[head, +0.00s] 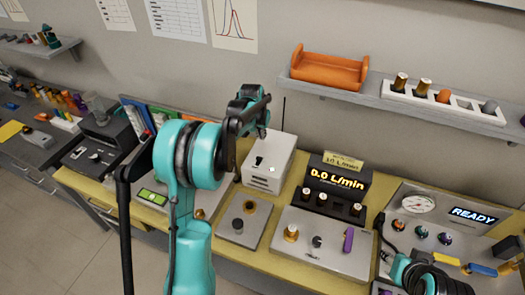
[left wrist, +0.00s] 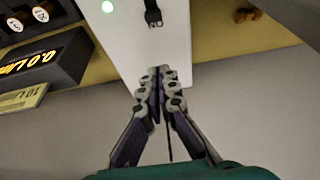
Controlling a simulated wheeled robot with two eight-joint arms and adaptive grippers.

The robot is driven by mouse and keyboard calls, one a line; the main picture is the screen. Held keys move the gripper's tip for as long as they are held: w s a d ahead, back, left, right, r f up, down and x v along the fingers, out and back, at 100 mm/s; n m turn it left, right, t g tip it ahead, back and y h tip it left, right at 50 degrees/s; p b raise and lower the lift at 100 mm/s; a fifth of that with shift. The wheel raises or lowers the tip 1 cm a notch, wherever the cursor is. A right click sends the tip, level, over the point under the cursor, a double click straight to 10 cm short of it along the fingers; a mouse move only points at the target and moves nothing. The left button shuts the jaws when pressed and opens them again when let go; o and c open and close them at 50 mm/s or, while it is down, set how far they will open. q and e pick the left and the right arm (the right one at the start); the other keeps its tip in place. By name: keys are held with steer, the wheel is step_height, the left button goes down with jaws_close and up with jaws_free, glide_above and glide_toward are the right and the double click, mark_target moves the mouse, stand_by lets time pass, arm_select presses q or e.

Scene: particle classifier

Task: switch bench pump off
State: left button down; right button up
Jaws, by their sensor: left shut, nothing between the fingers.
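A white box (head: 279,157) stands on the yellow bench top, with a black switch (head: 258,161) and a small light on it. I take it for the bench pump, but no label can be read.
A display (head: 337,184) right of the box reads 0.0 L/min. Panels with knobs (head: 325,240) and a READY display (head: 472,215) stand farther right. A grey shelf (head: 375,92) with an orange tray (head: 329,70) runs along the wall above. Part of my right arm is at bottom right.

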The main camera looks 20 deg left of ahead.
mark_target(259, 159)
arm_select(q)
steer(key=b+x, duration=0.2)
steer(key=x, duration=0.8)
steer(key=s, duration=0.4)
steer(key=shift+d+r, duration=0.1)
steer(key=shift+s+d+b, duration=0.1)
steer(key=shift+s+b, duration=0.3)
steer(key=shift+s, duration=1)
